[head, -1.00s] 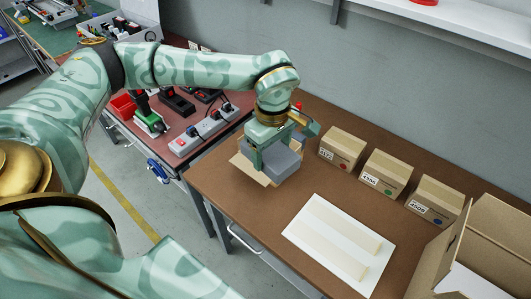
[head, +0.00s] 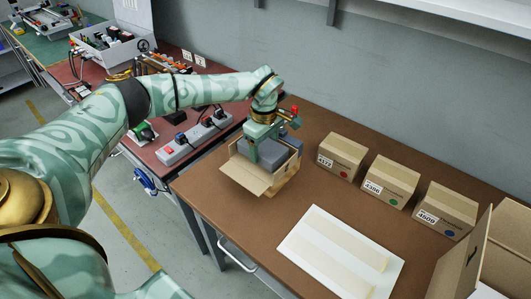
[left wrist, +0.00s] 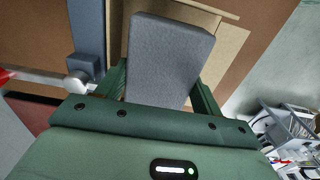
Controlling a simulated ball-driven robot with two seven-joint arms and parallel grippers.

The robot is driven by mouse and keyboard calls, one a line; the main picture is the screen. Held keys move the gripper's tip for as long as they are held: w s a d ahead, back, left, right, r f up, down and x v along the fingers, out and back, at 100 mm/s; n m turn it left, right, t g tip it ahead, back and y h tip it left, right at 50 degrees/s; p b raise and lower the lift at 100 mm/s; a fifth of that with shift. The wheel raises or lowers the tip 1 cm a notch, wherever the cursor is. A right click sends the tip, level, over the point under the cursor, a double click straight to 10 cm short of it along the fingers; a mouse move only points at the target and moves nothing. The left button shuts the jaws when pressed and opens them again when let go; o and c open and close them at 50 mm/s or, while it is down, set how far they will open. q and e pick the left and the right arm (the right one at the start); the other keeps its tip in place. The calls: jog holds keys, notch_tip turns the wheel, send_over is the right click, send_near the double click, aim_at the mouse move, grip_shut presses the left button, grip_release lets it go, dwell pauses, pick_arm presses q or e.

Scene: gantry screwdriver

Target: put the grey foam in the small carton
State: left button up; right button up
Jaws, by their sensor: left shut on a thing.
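The grey foam (head: 276,157) is a block held in my left gripper (head: 268,150), which is shut on it. In the left wrist view the grey foam (left wrist: 165,60) sits between the green fingers. The small carton (head: 248,178) stands open on the brown table with a flap hanging out towards the front. The foam is over the carton's opening; I cannot tell how far into it the foam reaches. Cardboard of the carton (left wrist: 222,45) shows behind the foam in the left wrist view. My right gripper is not in view.
Three closed cartons (head: 341,156) stand in a row to the right. A white sheet with pale strips (head: 341,252) lies at the front. A large open box (head: 487,255) is at the right edge. A power strip (head: 195,138) lies on the red table behind.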

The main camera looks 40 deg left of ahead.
aim_at(265, 146)
pick_arm(q)
notch_tip(265, 146, down, 2)
jog(key=shift+r, duration=0.1)
jog(key=o, duration=0.7)
jog(key=shift+c, duration=0.2)
notch_tip(265, 146, up, 12)
jog(key=p, duration=0.3)
jog(key=shift+p, duration=0.4)
